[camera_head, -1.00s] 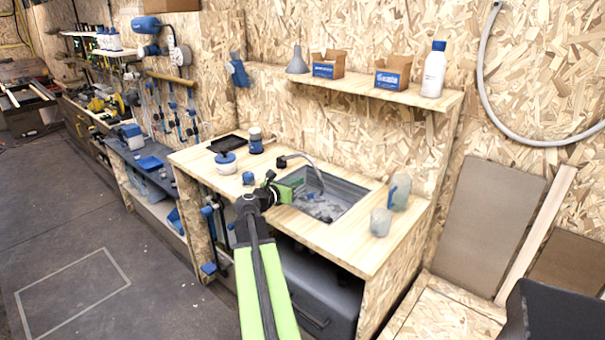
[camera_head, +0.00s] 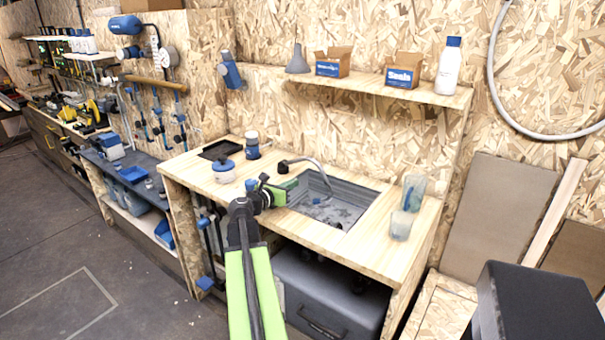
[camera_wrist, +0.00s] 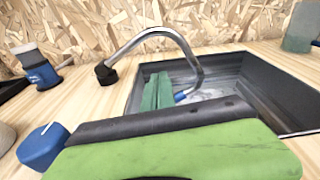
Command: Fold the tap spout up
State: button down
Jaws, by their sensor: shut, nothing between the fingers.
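My gripper (camera_head: 292,185) is shut and empty at the sink's left side. In the wrist view its green fingers (camera_wrist: 158,88) point into the basin, left of the spout's lower end. I cannot tell whether they touch it.
Two clear cups (camera_head: 407,207) stand right of the sink. A blue-lidded jar (camera_head: 223,170), a blue container (camera_head: 252,146) and a dark tray (camera_head: 220,149) are on the left. A blue knob (camera_wrist: 42,146) sits close to my gripper. A shelf (camera_head: 390,88) runs above.

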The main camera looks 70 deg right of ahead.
jog(key=s+d+r+p, duration=0.2)
jog(key=d, duration=0.7)
jog(key=shift+s+r+p, duration=0.2)
jog(key=shift+r+p, duration=0.1)
jog(key=shift+p, duration=0.05)
jog(key=shift+a, duration=0.1)
